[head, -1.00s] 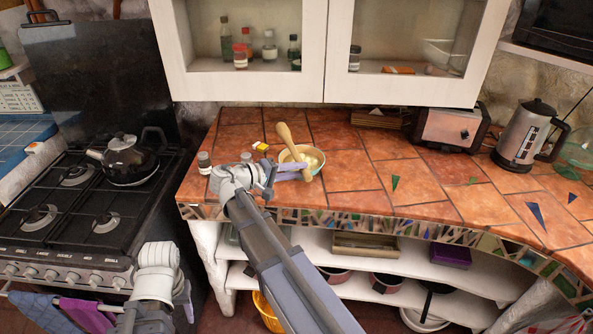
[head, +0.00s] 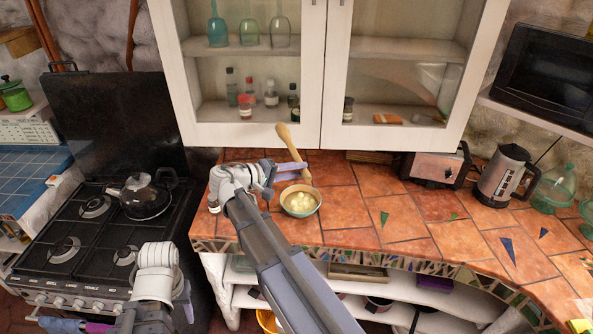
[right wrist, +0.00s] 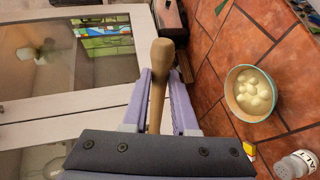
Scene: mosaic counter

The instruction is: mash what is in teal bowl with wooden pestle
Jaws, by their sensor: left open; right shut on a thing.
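The teal bowl (head: 301,213) stands on the tiled counter with pale, rounded lumps (head: 299,201) inside. It also shows in the right wrist view (right wrist: 231,108), to the right of the pestle. My right gripper (head: 292,171) is shut on the wooden pestle (head: 287,138). The pestle is tilted; its lower end shows just behind the bowl in the head view, and in the right wrist view the pestle (right wrist: 158,75) is apart from the bowl. My left gripper (head: 185,303) is open and empty, low in front of the stove.
A salt shaker (right wrist: 294,166) and a small yellow box (right wrist: 250,150) are near the bowl. A toaster (head: 436,168) and kettle (head: 506,176) stand further right. The stove (head: 85,245) is left; a glass-door cabinet (head: 240,128) hangs above. The counter right of the bowl is mostly clear.

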